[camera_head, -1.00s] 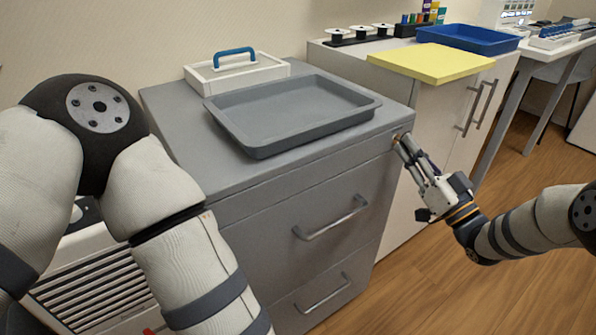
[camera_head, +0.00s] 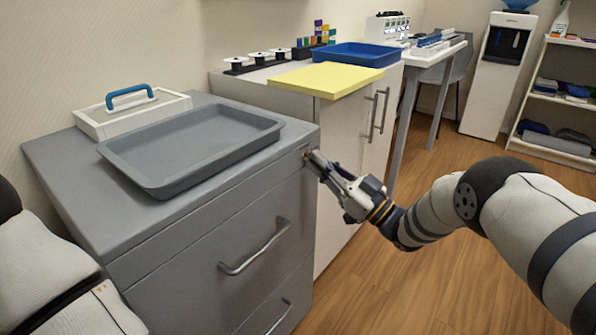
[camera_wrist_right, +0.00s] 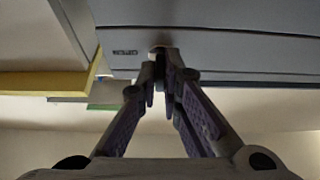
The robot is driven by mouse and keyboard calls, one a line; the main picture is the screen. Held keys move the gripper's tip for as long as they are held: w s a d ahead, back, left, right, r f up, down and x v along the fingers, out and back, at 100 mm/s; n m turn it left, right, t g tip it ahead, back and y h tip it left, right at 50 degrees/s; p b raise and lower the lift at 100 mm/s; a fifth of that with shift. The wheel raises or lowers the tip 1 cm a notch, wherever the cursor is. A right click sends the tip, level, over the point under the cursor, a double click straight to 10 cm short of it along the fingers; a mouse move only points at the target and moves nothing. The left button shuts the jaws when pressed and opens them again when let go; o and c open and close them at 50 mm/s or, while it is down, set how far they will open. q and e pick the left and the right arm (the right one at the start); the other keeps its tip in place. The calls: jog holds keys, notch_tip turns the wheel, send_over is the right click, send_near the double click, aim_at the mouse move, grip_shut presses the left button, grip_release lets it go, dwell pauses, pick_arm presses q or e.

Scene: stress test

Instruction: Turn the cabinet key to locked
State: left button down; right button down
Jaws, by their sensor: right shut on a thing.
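The grey cabinet (camera_head: 200,235) stands at left centre with a drawer front and bar handles. My right gripper (camera_head: 313,158) is at the upper right corner of its front, shut on the cabinet key. The fingers hide nearly all of the key, so how far it is turned cannot be told. In the right wrist view the gripper (camera_wrist_right: 163,62) has its fingertips close together against the cabinet face (camera_wrist_right: 220,52), at a small brownish lock spot (camera_wrist_right: 158,45). A small dark label (camera_wrist_right: 125,52) sits beside it. My left arm shows at the left edge; its gripper is out of view.
A grey tray (camera_head: 262,126) and a white box with a blue handle (camera_head: 130,108) sit on the cabinet. A yellow board (camera_head: 325,78) overhangs the white cabinet (camera_head: 345,130) to the right, near my gripper. The floor at right is open.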

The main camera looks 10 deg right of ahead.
jog(key=c, duration=1.8)
grip_release()
jog(key=shift+o, duration=0.2)
jog(key=v, duration=1.2)
jog(key=shift+f, duration=0.1)
